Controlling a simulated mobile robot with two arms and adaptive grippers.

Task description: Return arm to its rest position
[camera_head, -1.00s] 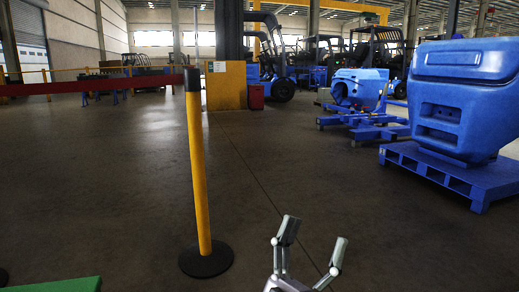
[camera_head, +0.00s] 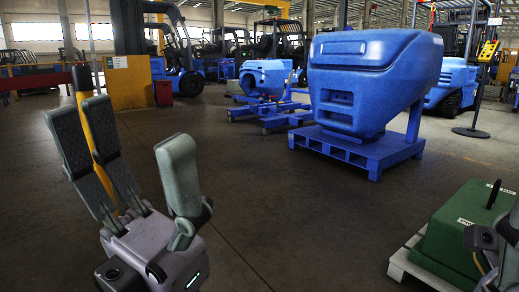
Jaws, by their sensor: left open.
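My left gripper (camera_head: 128,135) is raised large in the left foreground. Its fingers point up, two together on the left and one on the right, spread apart with nothing between them. It is open and empty. Part of a grey gripper or arm link, seemingly my right one (camera_head: 511,238), shows cut off at the lower right edge; its fingers cannot be made out clearly.
A blue counterweight (camera_head: 372,75) stands on a blue pallet (camera_head: 350,150) ahead. A green block (camera_head: 450,240) on a pale pallet is at lower right. A yellow barrier post (camera_head: 84,85) is behind my left gripper. Forklifts stand at the back. The middle floor is clear.

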